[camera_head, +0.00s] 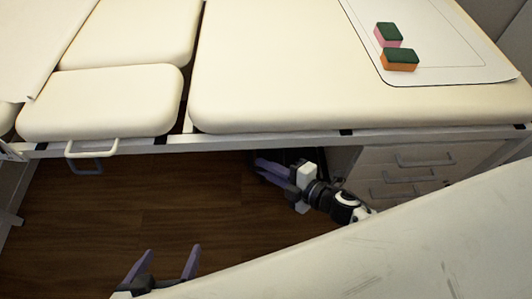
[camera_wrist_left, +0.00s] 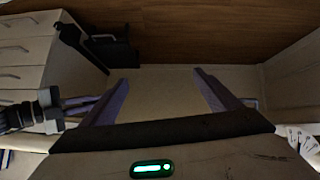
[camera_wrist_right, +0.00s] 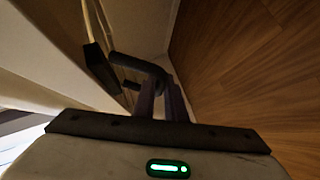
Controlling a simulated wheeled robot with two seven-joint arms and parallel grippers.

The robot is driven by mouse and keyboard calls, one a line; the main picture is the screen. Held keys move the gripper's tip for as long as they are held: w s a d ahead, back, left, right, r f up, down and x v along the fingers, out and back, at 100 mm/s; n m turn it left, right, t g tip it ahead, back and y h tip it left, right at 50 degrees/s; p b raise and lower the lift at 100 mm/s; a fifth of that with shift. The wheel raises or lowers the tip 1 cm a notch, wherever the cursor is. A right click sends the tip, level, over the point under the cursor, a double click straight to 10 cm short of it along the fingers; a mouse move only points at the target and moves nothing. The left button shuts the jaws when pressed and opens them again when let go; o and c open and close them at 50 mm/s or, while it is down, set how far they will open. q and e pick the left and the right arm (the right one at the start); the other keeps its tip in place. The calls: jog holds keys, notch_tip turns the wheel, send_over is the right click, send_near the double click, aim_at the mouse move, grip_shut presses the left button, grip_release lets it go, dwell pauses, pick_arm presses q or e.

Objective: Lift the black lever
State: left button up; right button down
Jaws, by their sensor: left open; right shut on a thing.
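The black lever (camera_wrist_right: 135,64) is a dark bar with a bent end in the right wrist view, under the bed. My right gripper (camera_wrist_right: 162,88) is shut on its end; the fingers partly hide it. In the head view, my right gripper (camera_head: 262,170) reaches under the bed's front edge, and the lever is mostly hidden there. The left wrist view shows my right gripper (camera_wrist_left: 92,103) below a black mechanism (camera_wrist_left: 108,48). My left gripper (camera_head: 166,260) is open and empty above the floor at lower left; its spread fingers also show in the left wrist view (camera_wrist_left: 161,82).
A padded cream treatment bed (camera_head: 300,85) spans the back on a metal frame. A drawer cabinet (camera_head: 405,165) stands right of my right gripper. A sponge pair, pink-green (camera_head: 388,35) and orange-green (camera_head: 400,60), lies on the bed. The wooden floor (camera_head: 150,205) at left is clear.

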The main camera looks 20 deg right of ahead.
jog(key=r+m+g+p, duration=0.1)
jog(key=p, duration=0.4)
jog(key=s+r+m+g+p, duration=0.1)
jog(key=g+p, duration=0.1)
jog(key=p, duration=0.3)
jog(key=r+m+g+p, duration=0.1)
jog(key=p, duration=0.5)
jog(key=shift+s+a+r+g, duration=0.15)
jog(key=shift+s+a+g, duration=0.05)
jog(key=shift+s+g, duration=0.2)
jog(key=shift+p, duration=0.35)
pick_arm(q)
notch_tip(320, 180, up, 12)
jog(key=s+a, duration=0.1)
jog(key=a, duration=0.1)
jog(key=shift+y, duration=0.4)
pick_arm(e)
jog(key=shift+g, duration=0.3)
pick_arm(q)
jog(key=shift+r, duration=0.15)
pick_arm(e)
jog(key=shift+s, duration=0.1)
jog(key=c, duration=1.8)
grip_release()
jog(key=shift+a, duration=0.1)
pick_arm(q)
jog(key=shift+r, duration=0.1)
